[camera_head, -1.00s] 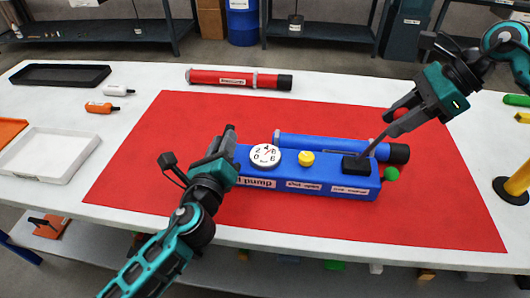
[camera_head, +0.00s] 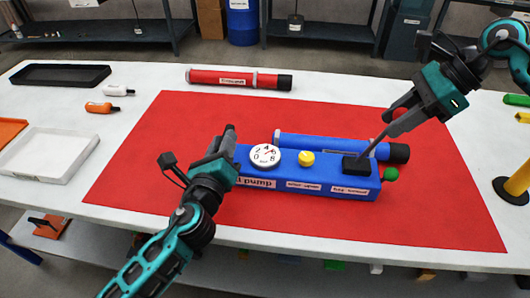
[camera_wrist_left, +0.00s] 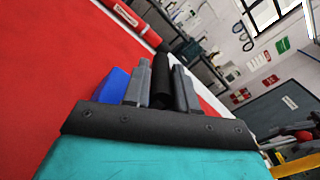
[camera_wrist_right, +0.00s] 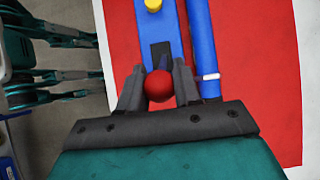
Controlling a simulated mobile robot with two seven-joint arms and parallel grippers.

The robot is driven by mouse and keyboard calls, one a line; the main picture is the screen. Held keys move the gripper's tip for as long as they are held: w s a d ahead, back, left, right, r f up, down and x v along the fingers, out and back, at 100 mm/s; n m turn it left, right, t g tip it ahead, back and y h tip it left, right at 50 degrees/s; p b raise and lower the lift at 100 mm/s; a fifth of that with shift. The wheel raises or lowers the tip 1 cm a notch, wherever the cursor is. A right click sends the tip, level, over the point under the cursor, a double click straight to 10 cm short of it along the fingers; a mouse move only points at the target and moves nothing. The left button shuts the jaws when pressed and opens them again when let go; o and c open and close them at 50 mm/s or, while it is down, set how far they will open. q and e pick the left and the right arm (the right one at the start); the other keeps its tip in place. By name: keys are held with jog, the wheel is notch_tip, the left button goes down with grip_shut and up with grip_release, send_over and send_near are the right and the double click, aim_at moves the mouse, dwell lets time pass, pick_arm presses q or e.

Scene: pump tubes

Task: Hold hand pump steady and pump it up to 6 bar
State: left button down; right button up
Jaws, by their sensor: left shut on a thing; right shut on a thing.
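The blue hand pump (camera_head: 325,182) lies on the red mat, with a round white gauge (camera_head: 265,156), a yellow knob (camera_head: 307,158) and a blue tube (camera_head: 330,147) behind. The gauge needle appears to point to the upper right, but the exact reading is too small to tell. My left gripper (camera_head: 228,142) is shut on a black upright grip (camera_wrist_left: 161,80) at the pump's left end. My right gripper (camera_head: 394,121) is shut on the red ball (camera_wrist_right: 159,86) at the top of the pump lever (camera_head: 376,144). The lever leans right from its black base (camera_head: 356,166).
A red cylinder (camera_head: 238,79) lies at the back of the table. A black tray (camera_head: 60,75), a white tray (camera_head: 50,155) and two small bottles are on the left. A yellow post on a black base (camera_head: 512,191) stands at the right. The mat in front is clear.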

jog(key=shift+a+r+h, duration=0.2)
jog(key=shift+a+h, duration=0.2)
jog(key=shift+a, duration=0.05)
jog(key=shift+w+a+r, duration=0.1)
jog(key=shift+a+r+h, duration=0.15)
jog(key=shift+a+h, duration=0.25)
jog(key=shift+a, duration=0.05)
jog(key=shift+w+a+h, duration=0.1)
jog(key=shift+a+h, duration=0.25)
jog(key=shift+h, duration=0.05)
jog(key=shift+w+a+r+h, duration=0.1)
jog(key=shift+a+h, duration=0.7)
jog(key=shift+a, duration=0.1)
